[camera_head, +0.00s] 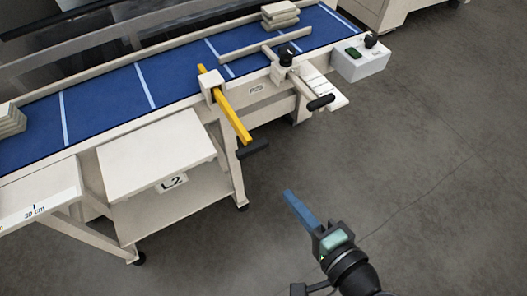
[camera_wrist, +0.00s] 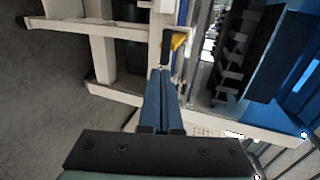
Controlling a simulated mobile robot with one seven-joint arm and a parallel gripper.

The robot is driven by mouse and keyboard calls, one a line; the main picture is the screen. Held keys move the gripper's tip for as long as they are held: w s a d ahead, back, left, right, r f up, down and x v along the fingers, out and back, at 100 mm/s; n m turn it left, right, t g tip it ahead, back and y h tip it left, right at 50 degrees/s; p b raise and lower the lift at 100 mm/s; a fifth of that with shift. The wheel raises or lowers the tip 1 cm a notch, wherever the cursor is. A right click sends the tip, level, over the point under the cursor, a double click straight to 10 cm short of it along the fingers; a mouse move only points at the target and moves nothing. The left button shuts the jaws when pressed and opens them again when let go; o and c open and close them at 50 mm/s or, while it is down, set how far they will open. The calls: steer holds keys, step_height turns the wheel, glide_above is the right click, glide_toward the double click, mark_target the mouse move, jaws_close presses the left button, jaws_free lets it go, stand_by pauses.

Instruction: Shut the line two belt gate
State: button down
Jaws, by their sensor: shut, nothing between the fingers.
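The belt gate is a yellow bar (camera_head: 232,115) set in a white bracket on the near rail of the blue belt (camera_head: 110,93), above a stand marked L2. Most of the bar sticks out from the belt toward the aisle, ending in a black handle (camera_head: 253,148). Its far tip shows just over the belt edge. In the wrist view the gate's yellow part (camera_wrist: 179,41) and black handle (camera_wrist: 167,47) show beyond my fingertips. My gripper (camera_head: 288,193) has blue fingers, shut and empty, over the floor to the lower right of the handle, apart from it. It also shows in the wrist view (camera_wrist: 160,72).
A cream arm with a black grip (camera_head: 320,103) sticks out farther along the rail. A control box (camera_head: 360,60) with a black knob stands beyond it. A white shelf (camera_head: 155,152) juts out left of the gate. Open floor (camera_head: 430,180) lies to the right.

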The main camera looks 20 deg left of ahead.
mark_target(228, 109)
steer(key=p+x, duration=0.1)
steer(key=x, duration=0.3)
steer(key=p+x, duration=0.1)
steer(key=x, duration=0.3)
steer(key=r+p+x, duration=0.1)
steer(key=x, duration=0.3)
steer(key=shift+w+a+f, duration=0.1)
steer(key=shift+w+a, duration=0.15)
steer(key=shift+a, duration=0.05)
steer(key=w+a+b, duration=0.1)
steer(key=w+a, duration=0.2)
steer(key=a, duration=0.1)
steer(key=w+a+b, duration=0.2)
steer(key=w+a, duration=0.1)
steer(key=a, duration=0.1)
steer(key=w+a+b, duration=0.1)
steer(key=w+a, duration=0.3)
steer(key=a, duration=0.1)
steer(key=shift+b, duration=0.35)
steer(key=shift+w+a, duration=0.4)
steer(key=shift+a, duration=0.05)
steer(key=shift+r, duration=0.2)
